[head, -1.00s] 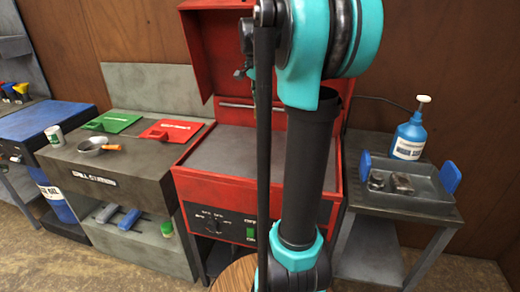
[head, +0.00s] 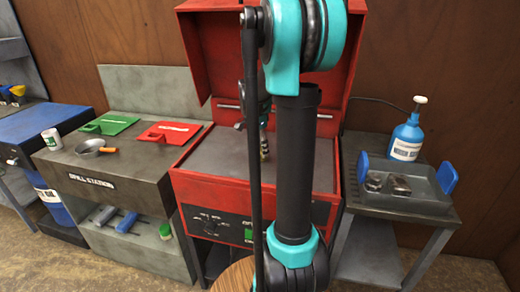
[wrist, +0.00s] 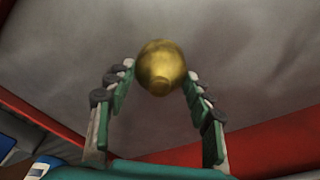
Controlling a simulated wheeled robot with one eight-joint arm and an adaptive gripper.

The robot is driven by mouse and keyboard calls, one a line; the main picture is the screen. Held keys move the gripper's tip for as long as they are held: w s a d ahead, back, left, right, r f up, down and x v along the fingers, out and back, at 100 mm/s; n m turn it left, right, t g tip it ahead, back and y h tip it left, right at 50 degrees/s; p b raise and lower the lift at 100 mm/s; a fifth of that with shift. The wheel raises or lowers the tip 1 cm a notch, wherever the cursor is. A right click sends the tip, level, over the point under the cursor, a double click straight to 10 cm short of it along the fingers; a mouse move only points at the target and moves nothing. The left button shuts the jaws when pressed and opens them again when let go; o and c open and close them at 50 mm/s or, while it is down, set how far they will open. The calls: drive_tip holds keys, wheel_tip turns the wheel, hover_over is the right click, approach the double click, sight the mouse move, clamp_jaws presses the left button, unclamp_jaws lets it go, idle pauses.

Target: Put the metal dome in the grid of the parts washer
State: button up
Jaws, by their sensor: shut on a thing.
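The metal dome (wrist: 160,62) is brass-coloured and rounded, and in the wrist view it sits between the two fingertips of my gripper (wrist: 159,79). My gripper is shut on it. In the head view my gripper (head: 264,148) is small, partly behind my own arm, and hangs over the washer's grey inner surface. The parts washer (head: 210,183) is a red box with its red lid (head: 222,78) raised. Its grey inside surface (head: 218,156) looks bare where visible; the arm covers part of it. I cannot make out grid lines, or whether the dome touches the surface.
At right, a side table (head: 440,224) bears a grey tray (head: 425,190) with metal parts and a blue pump bottle (head: 407,138). The raised lid stands behind my gripper.

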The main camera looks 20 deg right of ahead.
sight(256, 150)
drive_tip(key=shift+f, duration=0.3)
drive_tip(key=shift+f, duration=0.1)
drive_tip(key=o, duration=1.3)
drive_tip(key=r, duration=0.4)
drive_tip(key=a+r, duration=0.1)
drive_tip(key=r, duration=0.7)
drive_tip(key=shift+s+a+r, duration=0.1)
drive_tip(key=shift+s+a, duration=0.1)
drive_tip(key=shift+a, duration=0.2)
